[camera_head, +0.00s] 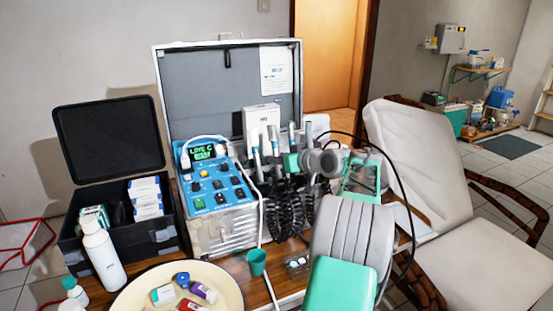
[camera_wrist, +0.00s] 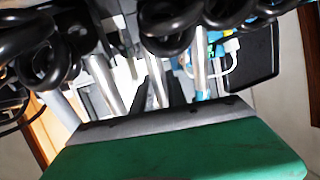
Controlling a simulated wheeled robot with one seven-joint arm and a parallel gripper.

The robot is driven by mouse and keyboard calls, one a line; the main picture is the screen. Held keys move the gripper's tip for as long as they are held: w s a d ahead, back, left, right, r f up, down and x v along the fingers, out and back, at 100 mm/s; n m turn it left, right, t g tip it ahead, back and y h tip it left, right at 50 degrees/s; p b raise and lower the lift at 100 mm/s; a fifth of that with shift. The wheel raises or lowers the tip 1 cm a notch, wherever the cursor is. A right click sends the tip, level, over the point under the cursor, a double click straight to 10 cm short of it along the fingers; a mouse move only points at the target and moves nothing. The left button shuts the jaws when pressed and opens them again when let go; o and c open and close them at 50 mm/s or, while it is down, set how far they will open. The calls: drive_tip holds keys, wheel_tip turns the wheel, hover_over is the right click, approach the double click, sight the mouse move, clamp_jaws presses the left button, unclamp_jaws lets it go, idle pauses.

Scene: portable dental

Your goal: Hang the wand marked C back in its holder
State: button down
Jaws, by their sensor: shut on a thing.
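My gripper (camera_wrist: 157,88) shows in the wrist view with dark fingers closed around a silver wand shaft (camera_wrist: 156,90). No letter can be read on this wand, so I cannot tell its marking. Several other wands stand upright in a row in front of the open case; one with a teal band (camera_head: 255,142) is at the left of the row. Silver shafts (camera_wrist: 200,78) also show beside my fingers in the wrist view. My wrist and arm hide the right part of the row in the head view. The holder's seat for the held wand cannot be made out.
Black coiled hoses (camera_head: 284,205) hang below the wands and loom close above in the wrist view. A blue control box (camera_head: 212,190) stands left of them. A teal cup (camera_head: 257,261) and a cream tray (camera_head: 232,284) stand in front. A dental chair (camera_head: 410,150) is at right.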

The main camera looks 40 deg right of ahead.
drive_tip(key=c, duration=1.3)
unclamp_jaws()
drive_tip(key=shift+o, duration=0.2)
drive_tip(key=v, duration=0.8)
